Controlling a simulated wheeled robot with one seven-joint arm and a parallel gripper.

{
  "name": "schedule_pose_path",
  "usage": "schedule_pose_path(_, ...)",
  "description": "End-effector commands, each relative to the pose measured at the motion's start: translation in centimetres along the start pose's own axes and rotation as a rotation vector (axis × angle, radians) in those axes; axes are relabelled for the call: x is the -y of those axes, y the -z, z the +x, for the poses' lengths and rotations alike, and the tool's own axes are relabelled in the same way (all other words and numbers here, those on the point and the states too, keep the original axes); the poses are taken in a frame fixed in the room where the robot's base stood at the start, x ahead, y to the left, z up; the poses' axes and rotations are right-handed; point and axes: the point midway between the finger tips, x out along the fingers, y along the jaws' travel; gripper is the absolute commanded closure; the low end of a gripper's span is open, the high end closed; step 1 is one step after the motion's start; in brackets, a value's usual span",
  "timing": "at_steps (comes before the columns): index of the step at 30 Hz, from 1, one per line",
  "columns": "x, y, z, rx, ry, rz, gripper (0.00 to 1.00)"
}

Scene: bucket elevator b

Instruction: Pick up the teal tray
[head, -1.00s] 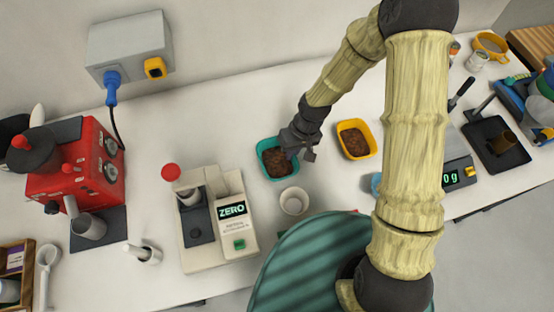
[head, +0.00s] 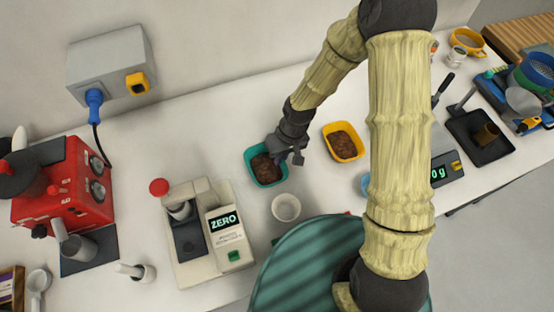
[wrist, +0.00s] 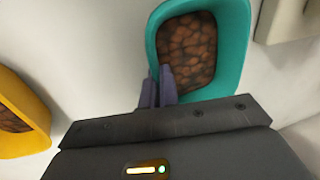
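The teal tray (head: 254,172), filled with brown lumps, sits on the white counter in the head view. It also shows at the top of the wrist view (wrist: 234,75). My gripper (head: 288,156) is at the tray's right rim in the head view. In the wrist view my gripper's two dark fingers (wrist: 159,84) are close together at the tray's rim, one outside the wall and one on the inner side. They look shut on the rim, whose gripped part is hidden between them. The tray looks level, and I see no clear lift.
A yellow tray (head: 357,152) with brown lumps stands right of the teal tray. A white cup (head: 286,207) stands just in front. A beige device reading ZERO (head: 226,232) is at front left. The wall is behind; a red machine (head: 75,190) is at far left.

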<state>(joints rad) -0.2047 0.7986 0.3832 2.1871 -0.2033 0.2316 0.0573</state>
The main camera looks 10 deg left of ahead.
Motion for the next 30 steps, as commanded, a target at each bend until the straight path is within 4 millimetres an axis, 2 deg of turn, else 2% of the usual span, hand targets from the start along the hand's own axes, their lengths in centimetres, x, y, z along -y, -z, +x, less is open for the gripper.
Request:
schedule_pose_path(15, 1.8, 0.1, -8.1, -0.004, -0.001, 0.0, 1.0)
schedule_pose_path(20, 2.1, 0.0, -9.0, -0.001, 0.001, 0.0, 1.0)
schedule_pose_path(30, 2.1, 0.0, -9.0, -0.001, 0.001, 0.0, 1.0)
